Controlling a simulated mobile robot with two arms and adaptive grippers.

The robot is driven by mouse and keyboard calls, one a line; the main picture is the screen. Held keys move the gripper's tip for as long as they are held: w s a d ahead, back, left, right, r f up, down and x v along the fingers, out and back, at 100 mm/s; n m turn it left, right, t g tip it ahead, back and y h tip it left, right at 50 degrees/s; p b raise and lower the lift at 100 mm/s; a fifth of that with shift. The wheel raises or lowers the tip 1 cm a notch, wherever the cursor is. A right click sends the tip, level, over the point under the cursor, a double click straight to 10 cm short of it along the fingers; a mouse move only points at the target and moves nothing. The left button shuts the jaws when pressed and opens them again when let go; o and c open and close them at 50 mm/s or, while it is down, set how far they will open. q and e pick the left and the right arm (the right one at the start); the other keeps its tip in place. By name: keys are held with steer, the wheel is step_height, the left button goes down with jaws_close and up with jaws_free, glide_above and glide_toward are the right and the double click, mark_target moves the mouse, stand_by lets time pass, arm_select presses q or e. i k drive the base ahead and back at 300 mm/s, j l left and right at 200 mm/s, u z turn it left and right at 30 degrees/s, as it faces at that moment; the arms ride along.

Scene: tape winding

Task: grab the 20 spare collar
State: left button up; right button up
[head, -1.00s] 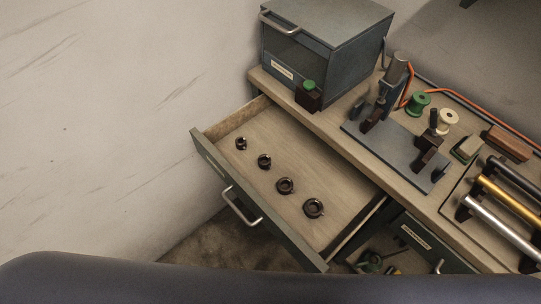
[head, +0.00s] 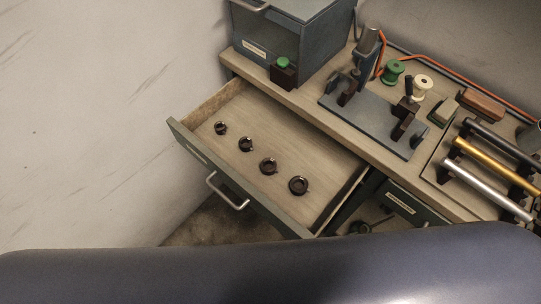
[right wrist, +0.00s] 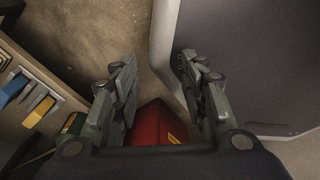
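Several dark ring-shaped collars lie in a diagonal row in the open drawer (head: 318,198) in the head view. From far left to near right they grow larger: the smallest collar (head: 221,128), a second collar (head: 246,144), a third collar (head: 268,166) and the largest collar (head: 298,185). I cannot read any size mark on them. My right gripper (right wrist: 155,85) is open in the right wrist view, its fingers apart with nothing between the tips. It points at the floor, away from the drawer. My left gripper is not in view.
The drawer has a metal handle (head: 228,192). On the bench stand a grey cabinet (head: 290,45), a green-button box (head: 284,73), a winding fixture (head: 375,120), spools and metal tubes (head: 485,190). A red object (right wrist: 155,122) lies below my right gripper.

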mark_target(220, 127)
steer(key=i+j, duration=0.35)
steer(key=j, duration=0.2)
steer(key=k+j+u, duration=0.1)
steer(key=j, duration=0.35)
steer(key=k+j, duration=0.1)
steer(key=j, duration=0.3)
steer(key=k+j+u, duration=0.15)
steer(key=j, duration=0.3)
steer(key=i, duration=0.05)
